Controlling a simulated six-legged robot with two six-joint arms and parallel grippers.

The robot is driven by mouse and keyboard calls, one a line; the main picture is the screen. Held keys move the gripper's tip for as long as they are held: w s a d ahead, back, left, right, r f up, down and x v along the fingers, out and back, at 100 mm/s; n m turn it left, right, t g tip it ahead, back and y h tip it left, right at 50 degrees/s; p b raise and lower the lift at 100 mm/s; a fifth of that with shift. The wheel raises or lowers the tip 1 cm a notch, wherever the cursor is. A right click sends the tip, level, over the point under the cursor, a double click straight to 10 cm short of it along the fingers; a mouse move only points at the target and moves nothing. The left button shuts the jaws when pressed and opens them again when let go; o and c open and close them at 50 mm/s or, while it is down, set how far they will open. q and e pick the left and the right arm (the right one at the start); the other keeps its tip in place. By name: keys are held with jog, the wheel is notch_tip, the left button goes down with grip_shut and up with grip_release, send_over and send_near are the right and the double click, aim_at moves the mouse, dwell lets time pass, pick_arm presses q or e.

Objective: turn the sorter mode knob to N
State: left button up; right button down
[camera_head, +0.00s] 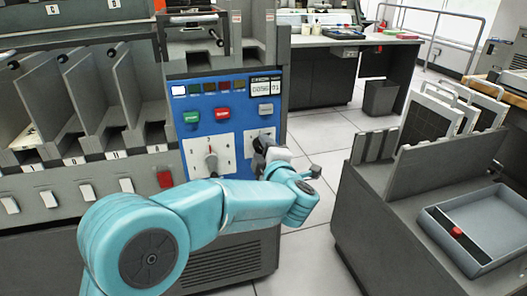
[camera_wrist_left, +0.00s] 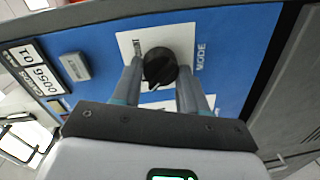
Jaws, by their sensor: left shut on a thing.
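The black mode knob (camera_wrist_left: 160,65) sits on a white plate marked MODE (camera_wrist_left: 200,55) in the left wrist view. My left gripper (camera_wrist_left: 158,72) has one finger on each side of the knob and is shut on it. A pale mark on the knob points toward the lower part of the picture. In the head view my left gripper (camera_head: 262,146) covers the knob at the right of the blue panel (camera_head: 238,98). My right gripper is not in view.
A second knob (camera_head: 210,160) on a white plate stands left of my gripper. Green (camera_head: 191,117) and red (camera_head: 222,113) buttons and a grey button (camera_head: 266,108) lie above. Card pockets (camera_head: 85,90) fill the left. A cart with a tray (camera_head: 450,215) stands right, across open floor.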

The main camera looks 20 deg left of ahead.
pick_arm(q)
jog(key=shift+f, duration=0.1)
jog(key=o, duration=1.1)
jog(key=shift+c, duration=0.2)
jog(key=shift+s, duration=0.1)
jog(key=p+v, duration=0.4)
jog(key=v, duration=1.2)
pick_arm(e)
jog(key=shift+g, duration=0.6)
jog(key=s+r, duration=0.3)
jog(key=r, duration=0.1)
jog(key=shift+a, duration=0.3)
pick_arm(q)
jog(key=shift+s, duration=0.1)
